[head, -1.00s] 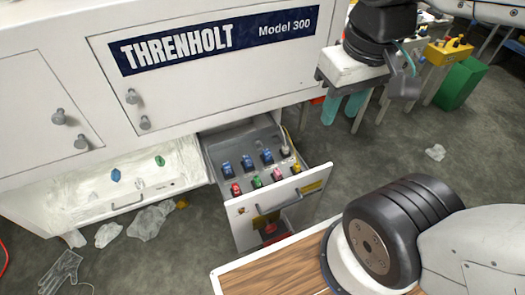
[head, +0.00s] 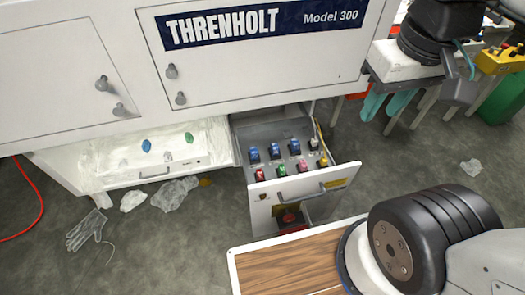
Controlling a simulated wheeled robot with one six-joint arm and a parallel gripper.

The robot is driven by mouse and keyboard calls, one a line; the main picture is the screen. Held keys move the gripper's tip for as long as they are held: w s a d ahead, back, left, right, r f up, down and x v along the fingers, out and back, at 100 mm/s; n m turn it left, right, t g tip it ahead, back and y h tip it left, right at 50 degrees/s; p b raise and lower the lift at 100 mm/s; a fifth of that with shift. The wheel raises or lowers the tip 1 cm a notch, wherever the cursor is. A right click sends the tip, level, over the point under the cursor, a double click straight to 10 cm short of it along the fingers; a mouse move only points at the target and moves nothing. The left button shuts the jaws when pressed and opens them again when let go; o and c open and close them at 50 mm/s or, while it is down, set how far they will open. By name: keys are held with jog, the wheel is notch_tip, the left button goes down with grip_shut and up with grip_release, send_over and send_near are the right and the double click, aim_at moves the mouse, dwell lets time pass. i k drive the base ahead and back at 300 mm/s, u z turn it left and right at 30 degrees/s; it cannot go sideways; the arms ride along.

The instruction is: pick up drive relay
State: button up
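An open grey drawer (head: 265,213) below the Threnholt cabinet holds several small coloured plug-in parts. Its back row has blue parts (head: 274,151) and a pale part (head: 314,143). Its front row has a red part (head: 260,174), a green part (head: 282,170), a pink part (head: 302,166) and a yellow part (head: 323,161). They look like relays, but their labels are too small to read, so I cannot tell which is the drive relay. My gripper is not in view; only a thick black and white part of my arm shows at lower right.
A wood-topped surface (head: 285,268) lies just in front of the drawer. Left of it, a plastic-wrapped drawer (head: 125,183) has a blue part (head: 146,145) and a green part (head: 190,138). A glove (head: 86,230) and crumpled plastic (head: 174,192) lie on the floor. A red cable (head: 40,200) runs at left.

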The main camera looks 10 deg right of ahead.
aim_at(254, 153)
jog(key=z, duration=0.5)
jog(key=k, duration=1.15)
jog(key=u, duration=0.55)
jog(key=i, duration=1.65)
jog(key=z, duration=0.05)
